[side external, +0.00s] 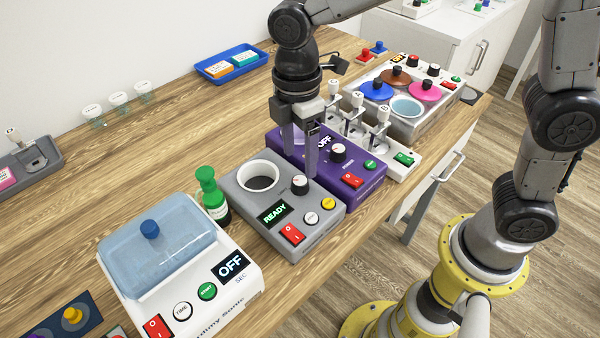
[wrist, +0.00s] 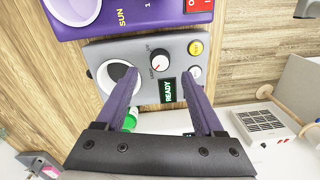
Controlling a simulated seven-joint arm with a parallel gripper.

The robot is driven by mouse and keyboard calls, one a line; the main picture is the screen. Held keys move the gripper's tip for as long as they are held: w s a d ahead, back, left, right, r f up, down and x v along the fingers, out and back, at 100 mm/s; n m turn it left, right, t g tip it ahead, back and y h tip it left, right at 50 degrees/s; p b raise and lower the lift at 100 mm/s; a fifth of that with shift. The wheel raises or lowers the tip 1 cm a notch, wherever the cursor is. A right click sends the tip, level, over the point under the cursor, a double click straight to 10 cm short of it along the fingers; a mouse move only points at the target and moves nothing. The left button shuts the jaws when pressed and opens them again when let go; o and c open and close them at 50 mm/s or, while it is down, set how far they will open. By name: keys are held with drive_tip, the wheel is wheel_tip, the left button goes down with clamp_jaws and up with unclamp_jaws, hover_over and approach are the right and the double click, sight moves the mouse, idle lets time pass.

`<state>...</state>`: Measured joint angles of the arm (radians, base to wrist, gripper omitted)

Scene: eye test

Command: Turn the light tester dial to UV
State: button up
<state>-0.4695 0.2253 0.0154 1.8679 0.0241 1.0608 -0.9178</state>
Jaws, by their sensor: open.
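My gripper (side external: 302,160) points down, open and empty, near the border of the purple device (side external: 373,192) and the grey device (side external: 330,212). The wrist view shows the word SUN on the purple device (wrist: 195,22). The grey device has a white-and-black dial (side external: 300,184), a round white-rimmed well and a READY display (side external: 272,214). In the wrist view its dial (wrist: 160,60) lies just beyond my fingertips (wrist: 161,86). I cannot read the dial markings clearly.
A green-capped bottle (side external: 212,195) stands close left of the grey device. A white device with a blue lid (side external: 160,250) is at front left. A row of metal levers (side external: 355,120) and a tray with coloured lids (side external: 412,120) stand behind right.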

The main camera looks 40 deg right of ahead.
sight(300, 179)
wheel_tip(300, 179, down, 6)
drive_tip(key=shift+s+r, duration=0.1)
drive_tip(key=shift+c, duration=0.2)
clamp_jaws()
idle(0.3)
